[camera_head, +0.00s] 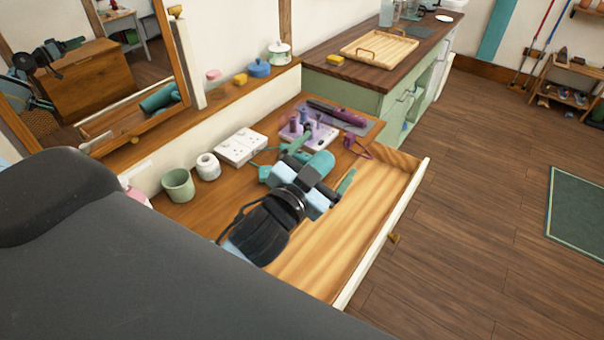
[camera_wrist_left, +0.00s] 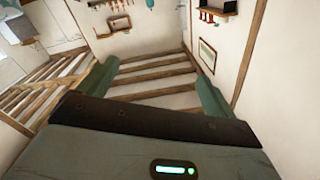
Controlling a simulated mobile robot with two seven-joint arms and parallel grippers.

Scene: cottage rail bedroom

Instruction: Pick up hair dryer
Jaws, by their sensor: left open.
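The hair dryer (camera_head: 319,163) appears as a teal, rounded body on the wooden vanity top in the head view, partly hidden by my left gripper. A teal cord lies by it. My left gripper (camera_head: 328,157) overlaps the dryer in the picture, with teal fingers and light-blue and black parts. In the left wrist view, the fingers (camera_wrist_left: 156,84) are wide apart with nothing between them. I cannot tell how far the gripper is from the dryer. My right gripper is not in view.
The vanity's drawer (camera_head: 392,190) is open and looks empty. On the top are a power strip (camera_head: 240,147), a green cup (camera_head: 178,185), a white roll (camera_head: 207,166), a purple holder (camera_head: 308,134) and a purple styling tool (camera_head: 338,112). A mirror (camera_head: 137,70) stands behind.

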